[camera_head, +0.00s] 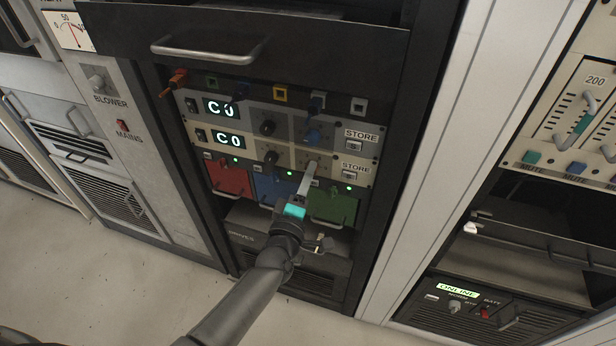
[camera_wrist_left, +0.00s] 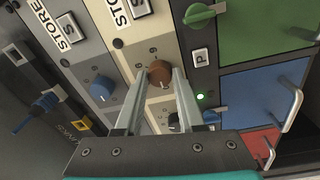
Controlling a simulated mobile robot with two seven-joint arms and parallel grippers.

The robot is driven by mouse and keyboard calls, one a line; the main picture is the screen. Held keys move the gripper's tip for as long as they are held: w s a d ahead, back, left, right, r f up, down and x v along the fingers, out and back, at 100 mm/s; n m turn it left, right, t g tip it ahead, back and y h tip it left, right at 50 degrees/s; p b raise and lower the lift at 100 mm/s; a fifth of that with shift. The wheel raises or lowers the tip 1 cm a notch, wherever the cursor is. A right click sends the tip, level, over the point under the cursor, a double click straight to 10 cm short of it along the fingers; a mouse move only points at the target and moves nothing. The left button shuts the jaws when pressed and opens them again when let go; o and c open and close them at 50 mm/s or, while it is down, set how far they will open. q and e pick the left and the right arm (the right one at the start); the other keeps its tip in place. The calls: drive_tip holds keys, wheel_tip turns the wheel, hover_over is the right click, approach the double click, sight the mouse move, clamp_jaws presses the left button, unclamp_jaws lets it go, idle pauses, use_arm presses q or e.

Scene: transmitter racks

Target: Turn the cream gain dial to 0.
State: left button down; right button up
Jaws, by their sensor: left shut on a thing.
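The cream panel (camera_head: 240,150) has a lit display reading "C0" (camera_head: 229,140). A brown round dial (camera_wrist_left: 160,73) sits on this cream panel with small marks around it, too small to read fully. My left gripper (camera_head: 310,172) reaches up to the panel's right part, its fingers angled to the face. In the left wrist view the two fingertips (camera_wrist_left: 159,76) are on either side of the brown dial, shut on it. In the head view the fingers mostly hide this dial. A dark knob (camera_head: 271,157) is to its left on the same panel. My right gripper is not in view.
Above is a grey panel (camera_head: 245,112) with a blue knob (camera_head: 312,135) and its own display. Below are red (camera_head: 228,178), blue (camera_head: 268,188) and green (camera_head: 338,205) modules with handles. STORE buttons (camera_head: 352,173) sit to the right. A drawer handle (camera_head: 207,52) juts out above.

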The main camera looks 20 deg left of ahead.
use_arm(q)
drive_tip(key=c, duration=0.5)
unclamp_jaws()
drive_tip(key=s, duration=0.5)
drive_tip(key=s+p, duration=0.1)
drive_tip(key=s, duration=0.4)
drive_tip(key=s+f, duration=0.1)
drive_tip(key=s, duration=0.4)
drive_tip(key=shift+s+p, duration=0.15)
drive_tip(key=shift+p, duration=0.15)
drive_tip(key=shift+d, duration=0.1)
